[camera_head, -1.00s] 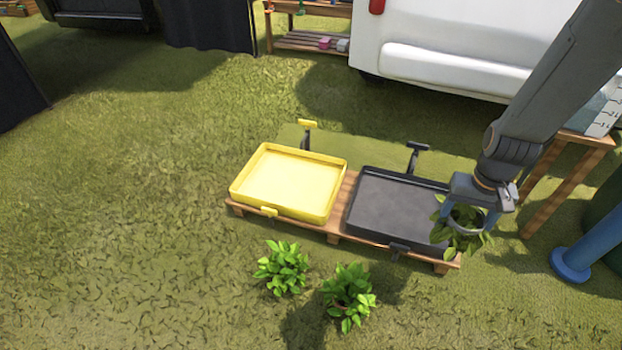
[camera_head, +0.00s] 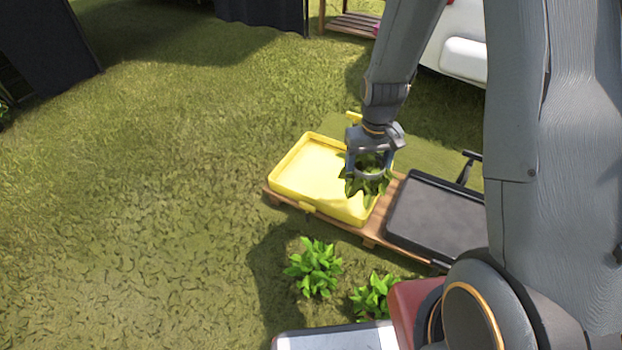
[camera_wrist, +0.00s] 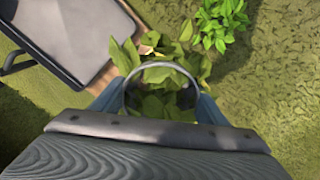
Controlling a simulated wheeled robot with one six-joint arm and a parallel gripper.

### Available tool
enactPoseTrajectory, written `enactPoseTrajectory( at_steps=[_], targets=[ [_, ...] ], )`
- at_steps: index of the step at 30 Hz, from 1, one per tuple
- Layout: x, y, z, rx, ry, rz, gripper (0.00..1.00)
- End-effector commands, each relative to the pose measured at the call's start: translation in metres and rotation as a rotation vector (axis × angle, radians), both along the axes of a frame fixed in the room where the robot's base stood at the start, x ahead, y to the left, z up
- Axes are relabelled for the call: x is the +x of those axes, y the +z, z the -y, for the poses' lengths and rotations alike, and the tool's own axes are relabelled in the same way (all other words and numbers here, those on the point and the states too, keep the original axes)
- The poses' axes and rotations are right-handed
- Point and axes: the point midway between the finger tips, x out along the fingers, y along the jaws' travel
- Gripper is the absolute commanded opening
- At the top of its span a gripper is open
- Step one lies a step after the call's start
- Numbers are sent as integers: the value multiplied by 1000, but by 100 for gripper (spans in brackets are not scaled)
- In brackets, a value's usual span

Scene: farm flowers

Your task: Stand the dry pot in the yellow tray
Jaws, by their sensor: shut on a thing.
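My gripper (camera_head: 368,168) is shut on a potted plant (camera_head: 366,184) with dull, darker, yellowish-green leaves. In the head view the plant hangs over the right part of the yellow tray (camera_head: 290,158); I cannot tell its exact height above it. In the wrist view the round pot rim (camera_wrist: 161,66) shows between the blue fingers, with leaves (camera_wrist: 150,103) inside and around it. The yellow tray is otherwise empty and sits on a wooden pallet. Most of the pot's body is hidden by leaves and fingers.
A black tray (camera_head: 436,215) stands empty on the same wooden pallet (camera_head: 370,238), right of the yellow one. Two bright green plants (camera_head: 314,268) (camera_head: 374,297) stand on the grass in front. A white vehicle (camera_head: 455,48) is behind. Grass at left is clear.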

Motion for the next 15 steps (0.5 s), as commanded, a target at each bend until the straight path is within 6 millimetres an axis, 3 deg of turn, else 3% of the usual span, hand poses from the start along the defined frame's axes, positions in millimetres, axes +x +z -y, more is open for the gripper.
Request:
enactPoseTrajectory(
  at_steps=[15],
  targets=[
    [77, -70, -5, 1, 998, -1, 36]
  ],
)
